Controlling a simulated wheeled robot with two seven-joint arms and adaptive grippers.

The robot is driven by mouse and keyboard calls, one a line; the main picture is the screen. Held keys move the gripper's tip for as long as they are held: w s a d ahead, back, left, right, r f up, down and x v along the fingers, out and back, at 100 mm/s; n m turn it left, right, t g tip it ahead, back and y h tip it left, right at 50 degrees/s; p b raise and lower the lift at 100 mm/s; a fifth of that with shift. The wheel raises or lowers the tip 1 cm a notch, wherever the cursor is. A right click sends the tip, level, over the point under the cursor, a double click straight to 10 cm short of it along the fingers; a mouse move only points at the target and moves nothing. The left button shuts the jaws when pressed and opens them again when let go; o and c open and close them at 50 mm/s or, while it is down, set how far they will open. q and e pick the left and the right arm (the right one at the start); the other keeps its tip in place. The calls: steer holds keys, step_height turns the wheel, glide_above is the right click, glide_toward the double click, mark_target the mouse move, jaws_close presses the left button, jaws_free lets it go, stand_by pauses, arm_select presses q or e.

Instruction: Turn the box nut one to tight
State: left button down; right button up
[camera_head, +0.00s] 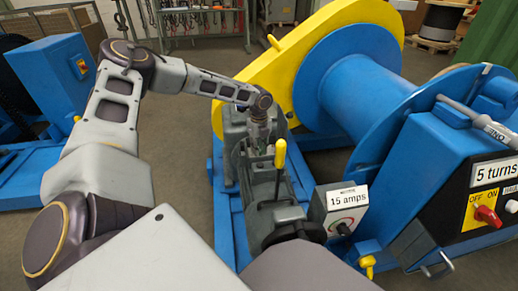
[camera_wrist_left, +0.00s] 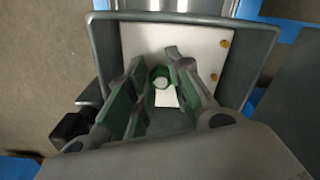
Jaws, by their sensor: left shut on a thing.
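My left gripper (camera_head: 259,137) reaches down into a grey open-topped box (camera_head: 236,122) in front of the yellow chain guard. In the left wrist view the two fingers of my left gripper (camera_wrist_left: 158,76), with green pads, close around the small green box nut (camera_wrist_left: 161,72), which has a pale centre. The nut sits against a white panel (camera_wrist_left: 190,45) in the box. The nut is hidden in the head view. Which way it is turned and how tight it is cannot be told. My right gripper is not in view.
A yellow-knobbed lever (camera_head: 280,157) stands just in front of my left gripper. The blue drum (camera_head: 365,95) and yellow guard (camera_head: 330,25) are behind and right. A "15 amps" box (camera_head: 338,208) and a "5 turns" control panel (camera_head: 480,190) stand at right.

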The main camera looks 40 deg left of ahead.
arm_select(q)
steer(key=shift+w+r+m, duration=0.15)
steer(key=shift+m, duration=1.05)
steer(key=c, duration=1.5)
jaws_free()
steer(key=shift+a, duration=0.1)
steer(key=shift+o, duration=1.1)
step_height(320, 180, up, 12)
